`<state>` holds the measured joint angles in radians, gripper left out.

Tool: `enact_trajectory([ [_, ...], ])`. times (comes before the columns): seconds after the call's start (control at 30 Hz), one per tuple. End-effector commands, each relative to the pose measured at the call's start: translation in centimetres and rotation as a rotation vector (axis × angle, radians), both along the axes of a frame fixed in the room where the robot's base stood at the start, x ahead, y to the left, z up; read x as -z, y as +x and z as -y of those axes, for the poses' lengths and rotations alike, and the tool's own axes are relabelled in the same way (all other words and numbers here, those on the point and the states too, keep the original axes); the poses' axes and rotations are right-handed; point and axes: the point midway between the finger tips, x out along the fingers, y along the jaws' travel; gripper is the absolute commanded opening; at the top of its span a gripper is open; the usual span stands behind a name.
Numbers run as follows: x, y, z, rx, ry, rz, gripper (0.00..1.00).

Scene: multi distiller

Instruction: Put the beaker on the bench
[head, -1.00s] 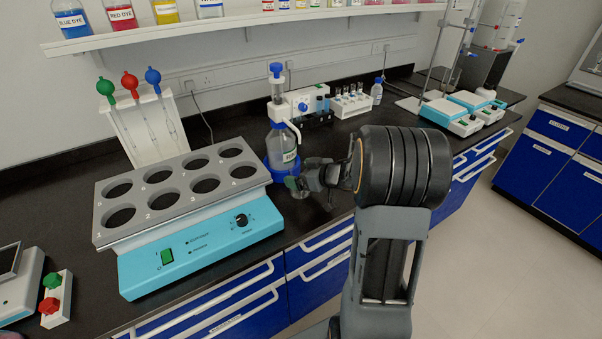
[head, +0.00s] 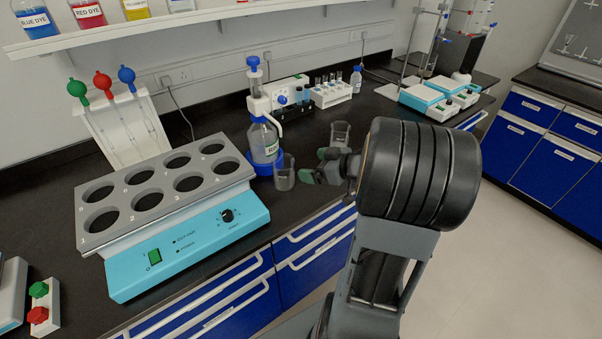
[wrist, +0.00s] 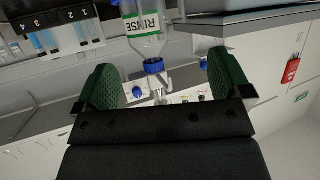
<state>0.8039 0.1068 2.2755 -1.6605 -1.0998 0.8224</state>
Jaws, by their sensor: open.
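A clear grey beaker (head: 283,172) stands upright on the black bench (head: 330,200), just right of the blue base under the dispenser bottle (head: 263,140). A second clear beaker (head: 340,133) stands farther back on the bench, behind my gripper. My gripper (head: 316,165) is just right of the first beaker, with its green-padded fingers spread and apart from it. In the wrist view my gripper (wrist: 152,88) is open and empty, with both green pads well apart. I cannot make out a beaker in the wrist view.
A blue heating block (head: 190,240) with several wells fills the left front. Behind the dispenser is a white vial rack (head: 332,93), with a small bottle (head: 356,78) beside it. Hotplates (head: 425,100) stand at the back right. Drawer fronts (head: 315,240) mark the bench's front edge.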

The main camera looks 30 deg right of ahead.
Motion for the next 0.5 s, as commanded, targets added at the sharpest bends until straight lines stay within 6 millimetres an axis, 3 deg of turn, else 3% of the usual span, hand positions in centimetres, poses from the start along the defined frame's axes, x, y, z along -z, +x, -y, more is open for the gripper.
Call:
enact_trajectory([
  [0.17,-2.1,2.3,0.2,0.166,-0.143,0.055,0.96],
  [0.3,-4.5,3.6,0.0,0.420,-0.284,0.049,0.96],
  [0.37,-5.1,3.1,-0.4,0.525,-0.320,0.003,0.96],
  [0.5,-4.5,0.0,-2.9,0.680,-0.334,-0.200,0.96],
])
